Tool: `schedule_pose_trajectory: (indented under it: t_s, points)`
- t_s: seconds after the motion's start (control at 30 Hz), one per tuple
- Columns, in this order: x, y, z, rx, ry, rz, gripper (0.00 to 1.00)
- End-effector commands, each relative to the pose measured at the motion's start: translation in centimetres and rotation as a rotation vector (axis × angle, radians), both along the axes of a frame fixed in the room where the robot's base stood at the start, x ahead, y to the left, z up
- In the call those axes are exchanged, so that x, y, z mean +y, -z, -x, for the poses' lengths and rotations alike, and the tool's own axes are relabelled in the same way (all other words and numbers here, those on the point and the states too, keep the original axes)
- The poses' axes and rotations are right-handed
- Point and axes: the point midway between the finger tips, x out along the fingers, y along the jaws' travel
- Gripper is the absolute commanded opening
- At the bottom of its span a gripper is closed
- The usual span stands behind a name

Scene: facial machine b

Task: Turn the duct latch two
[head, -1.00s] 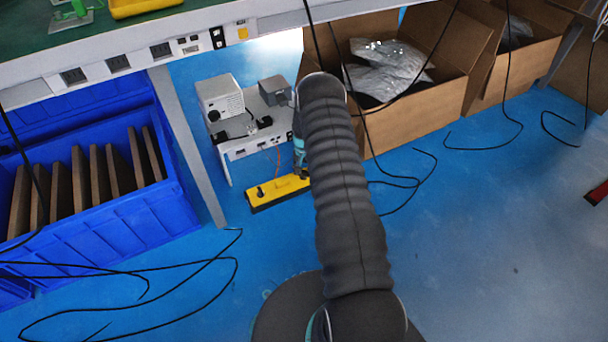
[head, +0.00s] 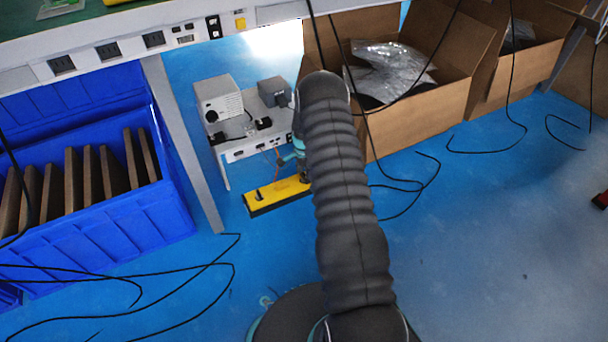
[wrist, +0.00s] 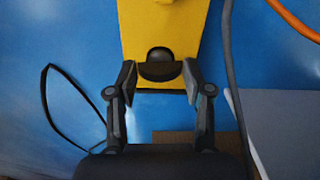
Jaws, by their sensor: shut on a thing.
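The yellow duct box (head: 277,195) lies low by the grey equipment under the bench in the head view. In the wrist view its yellow face (wrist: 160,22) fills the top middle. The black rounded latch (wrist: 158,68) is near that face's lower end, between the fingertips of my gripper (wrist: 159,77). My gripper is shut on this latch, one finger on each side. Another black knob (head: 259,196) shows at the box's left end.
A white machine (head: 218,98) on a small white stand (head: 240,150) is close behind the box. A table leg (head: 185,145) and a blue crate (head: 110,235) are at left, cardboard boxes (head: 425,120) at right. Black cables (head: 190,270) lie on the floor.

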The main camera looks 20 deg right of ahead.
Motion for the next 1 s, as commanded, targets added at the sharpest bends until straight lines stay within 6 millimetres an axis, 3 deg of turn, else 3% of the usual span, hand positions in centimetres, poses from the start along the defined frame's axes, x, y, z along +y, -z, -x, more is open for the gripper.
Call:
schedule_pose_trajectory:
  t_s: [0.77, 0.8, 0.9, 1.0]
  points:
    - [-0.12, -0.19, -0.03, -0.001, 0.104, 0.001, 0.16]
    - [-0.12, -0.19, -0.03, -0.001, 0.104, 0.001, 0.58]
    - [-0.08, -0.16, -0.04, -0.001, 0.103, 0.001, 0.77]
    - [0.0, -0.12, -0.04, 0.0, 0.102, 0.0, 0.77]
